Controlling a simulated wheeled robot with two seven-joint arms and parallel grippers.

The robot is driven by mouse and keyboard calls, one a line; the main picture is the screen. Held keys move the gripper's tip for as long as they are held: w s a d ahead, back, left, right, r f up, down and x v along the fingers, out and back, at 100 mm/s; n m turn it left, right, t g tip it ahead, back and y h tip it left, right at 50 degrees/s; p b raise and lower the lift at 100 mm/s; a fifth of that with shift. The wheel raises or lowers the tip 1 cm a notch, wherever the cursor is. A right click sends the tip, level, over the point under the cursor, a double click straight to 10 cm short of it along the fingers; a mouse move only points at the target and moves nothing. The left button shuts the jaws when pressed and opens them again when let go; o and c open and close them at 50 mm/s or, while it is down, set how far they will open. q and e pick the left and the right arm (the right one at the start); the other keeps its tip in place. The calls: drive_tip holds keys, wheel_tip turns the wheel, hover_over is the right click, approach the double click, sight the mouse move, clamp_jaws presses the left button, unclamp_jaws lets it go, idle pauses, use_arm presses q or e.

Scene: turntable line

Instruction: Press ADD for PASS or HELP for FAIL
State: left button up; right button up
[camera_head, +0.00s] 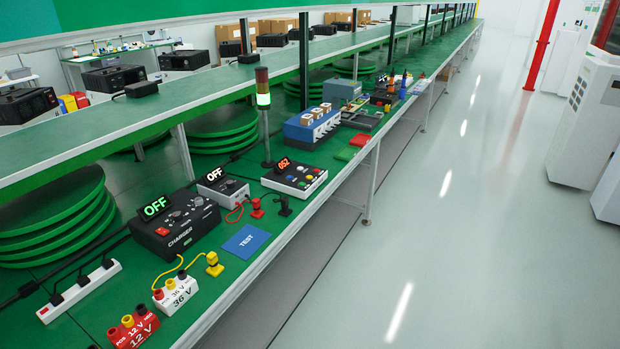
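A white-topped button box (295,178) stands on the green bench in the head view. It has several coloured buttons and a small display (282,164) with orange digits that look like 052. The button labels are too small to read, so I cannot tell which is ADD or HELP. A signal tower (263,98) stands behind the box, with its green section lit and the upper sections dark. Neither of my grippers shows in the view.
A blue TEST mat (247,241) lies bare in front of the charger. A white 36 V block (175,293), a red 12 V block (133,328) and a power strip (79,292) are nearer. A blue box (312,126) stands beyond. The floor at right is clear.

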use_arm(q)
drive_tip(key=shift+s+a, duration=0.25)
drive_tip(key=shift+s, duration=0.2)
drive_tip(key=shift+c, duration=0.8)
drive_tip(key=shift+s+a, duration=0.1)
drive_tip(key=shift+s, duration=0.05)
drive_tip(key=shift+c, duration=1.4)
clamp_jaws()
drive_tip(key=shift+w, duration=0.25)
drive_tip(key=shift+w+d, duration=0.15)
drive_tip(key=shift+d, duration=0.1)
